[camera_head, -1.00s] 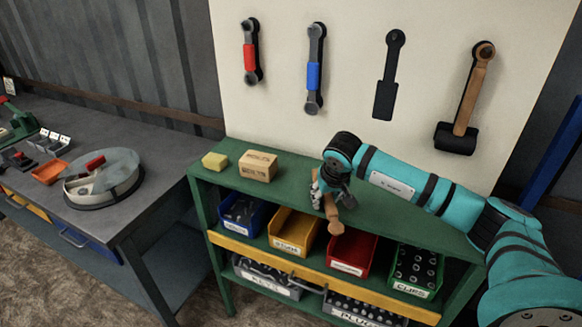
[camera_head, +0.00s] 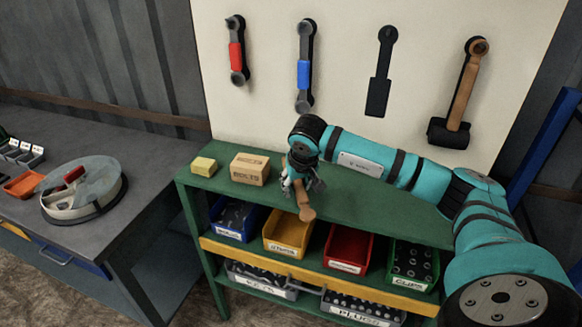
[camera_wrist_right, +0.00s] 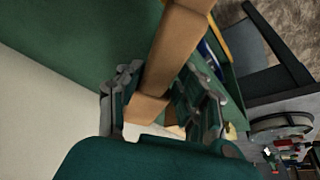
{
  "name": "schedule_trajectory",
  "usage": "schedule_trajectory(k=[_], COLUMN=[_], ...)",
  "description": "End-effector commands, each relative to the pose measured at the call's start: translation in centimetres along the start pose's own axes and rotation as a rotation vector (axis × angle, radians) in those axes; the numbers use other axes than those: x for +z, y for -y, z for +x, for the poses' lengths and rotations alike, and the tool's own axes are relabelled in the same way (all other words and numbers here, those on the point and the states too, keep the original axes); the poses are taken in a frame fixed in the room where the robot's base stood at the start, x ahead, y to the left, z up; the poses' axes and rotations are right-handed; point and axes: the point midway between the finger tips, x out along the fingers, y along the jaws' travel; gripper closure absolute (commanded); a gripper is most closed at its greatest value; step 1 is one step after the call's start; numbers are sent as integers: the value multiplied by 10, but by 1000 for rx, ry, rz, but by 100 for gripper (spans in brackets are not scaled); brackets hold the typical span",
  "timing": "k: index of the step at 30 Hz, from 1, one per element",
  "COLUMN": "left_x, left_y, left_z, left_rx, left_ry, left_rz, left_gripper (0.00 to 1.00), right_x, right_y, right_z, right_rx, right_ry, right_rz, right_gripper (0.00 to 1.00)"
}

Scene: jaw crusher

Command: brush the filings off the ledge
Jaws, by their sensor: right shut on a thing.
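My right gripper (camera_head: 303,183) is shut on a brown wooden-looking handle (camera_head: 305,206), which looks like a brush handle. It holds the handle over the top of the green shelf unit (camera_head: 375,212), right of the cardboard box. In the right wrist view the fingers (camera_wrist_right: 160,100) are on both sides of the handle (camera_wrist_right: 180,45). A pale patch shows below it between the fingers; I cannot tell if this is bristles. I cannot make out filings or the ledge in either view. My left gripper is not in view.
A cardboard box (camera_head: 250,168) and a yellow block (camera_head: 204,166) stand on the shelf top, left of my right gripper. Coloured bins sit below. Tools hang on the white board (camera_head: 345,75) behind. A grey workbench (camera_head: 135,158) with a round tray stands left.

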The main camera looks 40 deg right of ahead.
Motion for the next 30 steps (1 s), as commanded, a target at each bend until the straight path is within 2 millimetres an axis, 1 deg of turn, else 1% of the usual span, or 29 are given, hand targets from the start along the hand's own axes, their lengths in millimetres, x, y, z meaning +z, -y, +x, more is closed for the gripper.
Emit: schedule_trajectory(k=[1, 8, 15, 19, 30], left_x=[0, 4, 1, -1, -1], left_y=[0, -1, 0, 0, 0], left_z=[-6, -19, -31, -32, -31], left_rx=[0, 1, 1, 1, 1], left_ry=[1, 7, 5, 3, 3], left_rz=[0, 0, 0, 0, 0], left_gripper=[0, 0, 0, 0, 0], right_x=[-3, -8, -14, -15, -12], right_y=[-1, -4, -7, -8, -6], right_z=[-8, -28, -48, -52, -51], right_rx=[1, 4, 7, 8, 6], right_ry=[-1, -1, -2, -1, 0], right_rz=[2, 8, 16, 19, 14], right_gripper=[98, 98, 98, 98, 98])
